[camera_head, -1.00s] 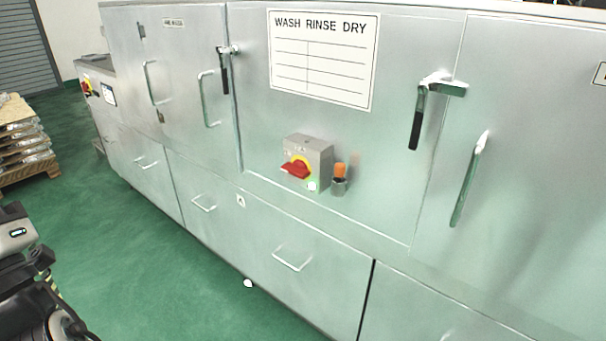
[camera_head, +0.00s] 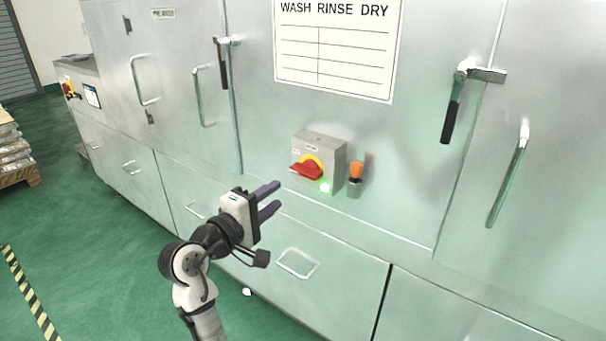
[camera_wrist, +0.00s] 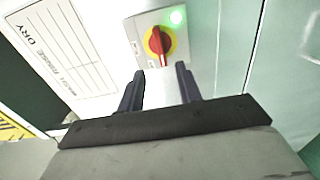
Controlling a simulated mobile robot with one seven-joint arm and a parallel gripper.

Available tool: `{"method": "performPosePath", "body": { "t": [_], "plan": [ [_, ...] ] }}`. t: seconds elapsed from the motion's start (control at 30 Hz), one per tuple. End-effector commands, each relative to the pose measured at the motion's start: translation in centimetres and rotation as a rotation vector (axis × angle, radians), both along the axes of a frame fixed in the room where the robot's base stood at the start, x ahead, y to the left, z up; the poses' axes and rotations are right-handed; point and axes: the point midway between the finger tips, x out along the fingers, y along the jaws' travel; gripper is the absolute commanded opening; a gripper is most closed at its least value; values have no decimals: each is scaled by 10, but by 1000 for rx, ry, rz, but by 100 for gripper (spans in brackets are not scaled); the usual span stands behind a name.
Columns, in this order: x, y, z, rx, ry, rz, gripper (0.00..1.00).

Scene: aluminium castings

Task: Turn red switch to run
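The red switch (camera_head: 306,170) is a rotary handle on a yellow disc, on the front of a small grey box fixed to the steel machine. A green light (camera_head: 325,187) glows at the box's lower right. In the head view the handle lies nearly level. My gripper (camera_head: 278,198) is open and empty, to the left of and below the box, its two dark fingers pointing toward it and apart from it. In the wrist view, the red switch (camera_wrist: 158,42) shows beyond and between the open fingertips (camera_wrist: 158,72). I cannot read the position labels.
An orange-topped stub (camera_head: 356,172) stands just right of the box. A black-gripped latch lever (camera_head: 452,110) and a bar handle (camera_head: 508,175) are further right. A drawer handle (camera_head: 297,263) sticks out below.

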Motion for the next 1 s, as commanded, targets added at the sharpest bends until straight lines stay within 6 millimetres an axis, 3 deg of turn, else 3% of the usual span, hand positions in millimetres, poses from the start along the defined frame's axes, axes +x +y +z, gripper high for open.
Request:
{"method": "performPosePath", "body": {
  "t": [0.3, 0.5, 0.97, 1.0],
  "plan": [
    [56, -41, 3, 1, -1, 0, 35],
    [80, -58, 2, 1, -2, 2, 35],
    [90, -64, 1, 3, -3, 4, 35],
    [90, -64, 1, 3, -3, 4, 29]
  ]
}}
